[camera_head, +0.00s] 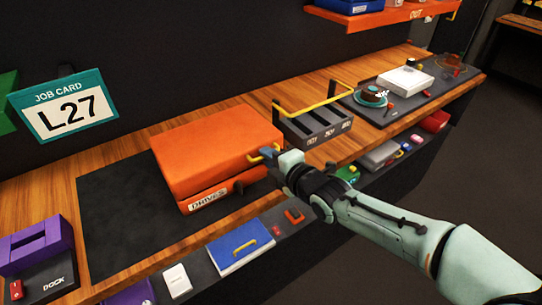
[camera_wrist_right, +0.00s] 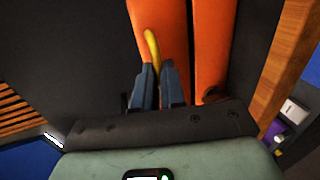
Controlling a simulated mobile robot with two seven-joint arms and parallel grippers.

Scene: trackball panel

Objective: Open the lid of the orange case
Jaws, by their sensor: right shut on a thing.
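The orange case (camera_head: 215,150) lies on a dark mat, with a "DRIVES" label on its front. A dark line separates its lid from its lower body; the lid lies over the body, and I cannot tell if it is slightly raised. My right gripper (camera_head: 266,153) is at the case's right end, shut on the yellow handle (camera_head: 254,159). In the right wrist view the blue fingers (camera_wrist_right: 157,75) close around the handle (camera_wrist_right: 151,45), which stands out from the orange lid (camera_wrist_right: 160,20). The fingers hide part of the handle. My left gripper is not in view.
A black tray with compartments (camera_head: 318,130) and a yellow bar stands right behind the case. A purple dock block (camera_head: 38,248) is at the left. An orange shelf (camera_head: 385,16) hangs above, right.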

